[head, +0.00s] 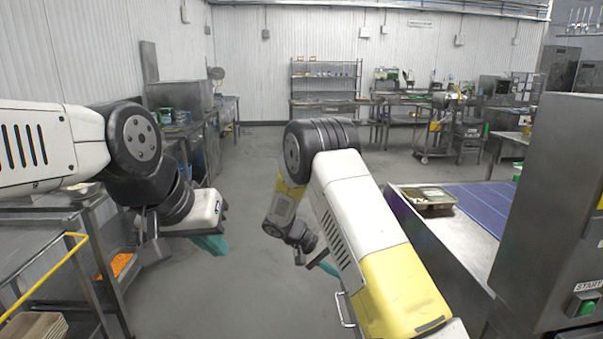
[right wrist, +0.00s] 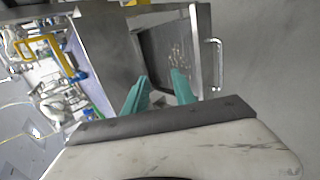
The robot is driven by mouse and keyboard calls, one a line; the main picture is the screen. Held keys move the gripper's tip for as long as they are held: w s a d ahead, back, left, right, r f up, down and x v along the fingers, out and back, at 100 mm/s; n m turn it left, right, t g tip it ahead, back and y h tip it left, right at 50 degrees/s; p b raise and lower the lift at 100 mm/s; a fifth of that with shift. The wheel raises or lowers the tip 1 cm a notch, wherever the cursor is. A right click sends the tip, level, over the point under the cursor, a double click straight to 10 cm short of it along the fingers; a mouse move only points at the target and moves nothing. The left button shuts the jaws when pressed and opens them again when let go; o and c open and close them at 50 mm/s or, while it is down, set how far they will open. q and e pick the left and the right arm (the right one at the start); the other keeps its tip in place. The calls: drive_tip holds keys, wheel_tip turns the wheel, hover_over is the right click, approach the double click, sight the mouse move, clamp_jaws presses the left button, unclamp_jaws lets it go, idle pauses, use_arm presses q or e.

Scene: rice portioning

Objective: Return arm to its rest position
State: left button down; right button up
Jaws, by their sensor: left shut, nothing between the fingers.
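My left gripper (head: 212,243) shows in the head view, with teal fingers shut and empty, pointing down to the right over the floor beside the left-hand bench. My right arm, white and yellow, hangs down in the middle of the head view. My right gripper (head: 327,266) is low there, mostly hidden behind the forearm. In the right wrist view the two teal fingers of the right gripper (right wrist: 160,80) stand apart with nothing between them.
A counter (head: 445,243) on the right carries a metal tray (head: 427,207) and a blue mat (head: 478,204). A steel machine (head: 550,200) with a green start button (head: 583,304) stands at the right edge. A metal rack (head: 45,250) is at left. The floor (head: 245,180) between is clear.

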drive_tip(key=s+d+r+t+y, duration=0.1)
drive_tip(key=s+r+t+y, duration=0.2)
drive_tip(key=s+r, duration=1)
drive_tip(key=s+d+r+t+y, duration=0.1)
drive_tip(key=s+r+t+y, duration=0.1)
drive_tip(key=s+r+y, duration=0.6)
drive_tip(key=s+r, duration=0.6)
drive_tip(key=r, duration=0.1)
drive_tip(key=shift+s+d+t+y, duration=0.25)
drive_tip(key=shift+t+y, duration=0.05)
drive_tip(key=shift+t, duration=0.1)
